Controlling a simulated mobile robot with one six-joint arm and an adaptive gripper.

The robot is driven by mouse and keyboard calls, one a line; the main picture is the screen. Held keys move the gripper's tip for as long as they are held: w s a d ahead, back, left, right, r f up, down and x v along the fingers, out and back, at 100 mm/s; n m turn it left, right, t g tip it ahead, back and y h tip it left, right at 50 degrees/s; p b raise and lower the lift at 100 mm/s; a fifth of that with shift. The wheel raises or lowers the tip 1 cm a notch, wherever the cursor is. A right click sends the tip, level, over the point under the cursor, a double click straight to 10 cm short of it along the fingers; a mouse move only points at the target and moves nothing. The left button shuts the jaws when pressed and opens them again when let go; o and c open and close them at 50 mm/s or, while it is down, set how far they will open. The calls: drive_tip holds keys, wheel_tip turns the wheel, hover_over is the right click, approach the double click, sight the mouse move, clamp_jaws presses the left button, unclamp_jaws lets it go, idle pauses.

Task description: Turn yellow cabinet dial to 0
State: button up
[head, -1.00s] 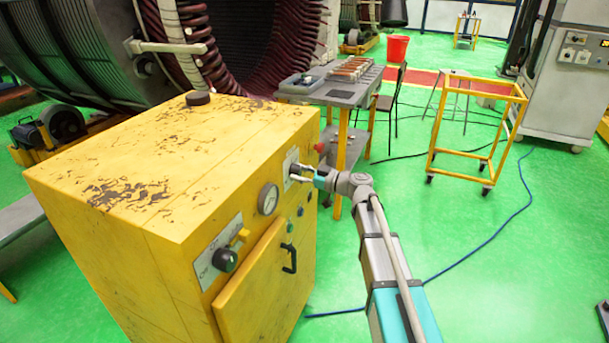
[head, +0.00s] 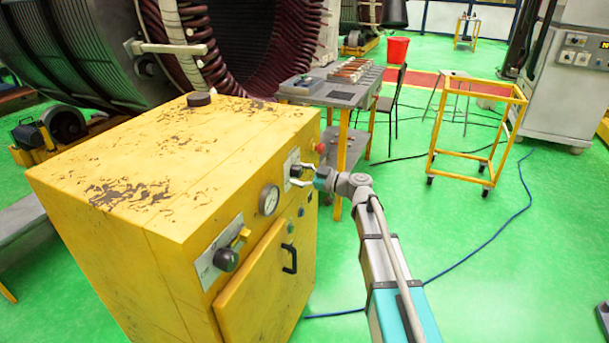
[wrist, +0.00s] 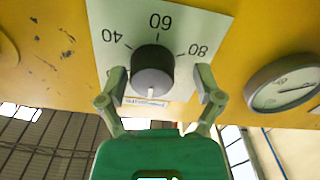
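The yellow cabinet (head: 130,255) stands at left centre in the head view. My gripper (head: 303,174) is at its front face, by the black dial (head: 295,171) on a pale plate. In the wrist view the dial (wrist: 152,70) is a round dark knob, with 40, 60 and 80 readable around its picture-top side. A white mark shows on the knob's picture-bottom edge, by a small label. My gripper (wrist: 160,82) is open, with one finger on each side of the knob and gaps between.
A round gauge (head: 269,199) sits beside the dial and also shows in the wrist view (wrist: 284,87). Another black knob (head: 227,259), a door handle (head: 289,258) and a red button (head: 320,148) are on the cabinet front. A grey table (head: 345,92) stands behind.

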drive_tip(key=shift+w+d, duration=0.1)
drive_tip(key=shift+w, duration=0.05)
drive_tip(key=shift+d, duration=0.45)
drive_tip(key=v, duration=1.1)
drive_tip(key=shift+s, duration=0.25)
drive_tip(key=shift+f, duration=0.1)
